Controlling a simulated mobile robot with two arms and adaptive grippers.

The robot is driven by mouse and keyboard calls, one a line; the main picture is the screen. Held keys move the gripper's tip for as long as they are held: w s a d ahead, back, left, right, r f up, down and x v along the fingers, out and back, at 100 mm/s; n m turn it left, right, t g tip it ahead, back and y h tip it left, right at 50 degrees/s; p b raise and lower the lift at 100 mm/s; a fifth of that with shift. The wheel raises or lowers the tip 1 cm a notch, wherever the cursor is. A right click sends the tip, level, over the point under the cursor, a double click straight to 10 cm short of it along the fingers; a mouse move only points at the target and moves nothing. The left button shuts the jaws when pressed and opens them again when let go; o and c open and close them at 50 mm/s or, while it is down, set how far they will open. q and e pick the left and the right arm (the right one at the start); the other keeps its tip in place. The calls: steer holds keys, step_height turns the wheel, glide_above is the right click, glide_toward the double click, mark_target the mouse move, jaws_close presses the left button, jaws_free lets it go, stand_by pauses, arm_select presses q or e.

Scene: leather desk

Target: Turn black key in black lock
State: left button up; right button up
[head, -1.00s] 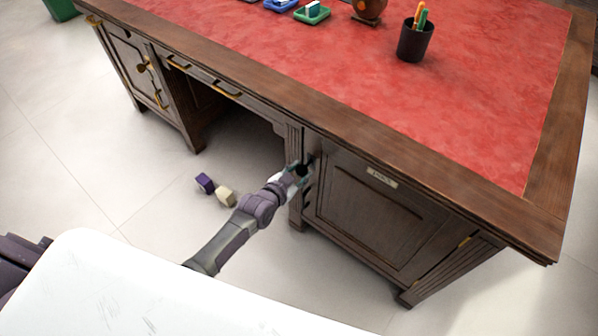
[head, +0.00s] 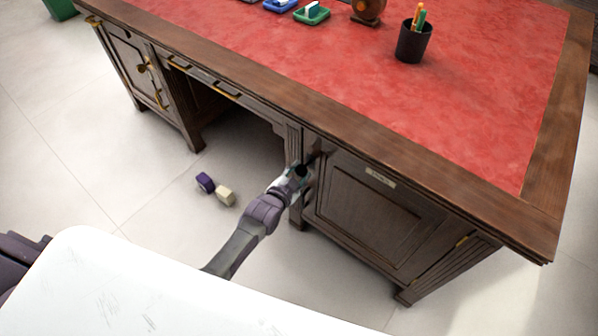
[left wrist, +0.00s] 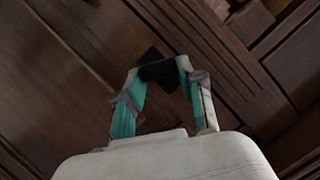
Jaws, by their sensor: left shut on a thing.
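My left gripper (head: 297,172) is at the left edge of the right cabinet door (head: 366,215) of the desk. In the left wrist view my left gripper (left wrist: 160,82) is shut on the black key (left wrist: 160,68), a dark block between its two teal-padded fingertips. The key looks tilted against the brown wood. The black lock is hidden behind the key and fingers, so I cannot tell how far the key sits in it. My right gripper is not in view.
The desk's red leather top (head: 460,125) overhangs the door. A black pen cup (head: 414,44) and small trays (head: 311,14) stand on it.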

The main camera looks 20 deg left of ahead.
arm_select(q)
steer(key=shift+f+m, duration=0.1)
steer(key=shift+m, duration=0.5)
steer(key=shift+m+t+y+b, duration=0.3)
steer(key=shift+t+y+b, duration=0.1)
steer(key=shift+y+b, duration=0.1)
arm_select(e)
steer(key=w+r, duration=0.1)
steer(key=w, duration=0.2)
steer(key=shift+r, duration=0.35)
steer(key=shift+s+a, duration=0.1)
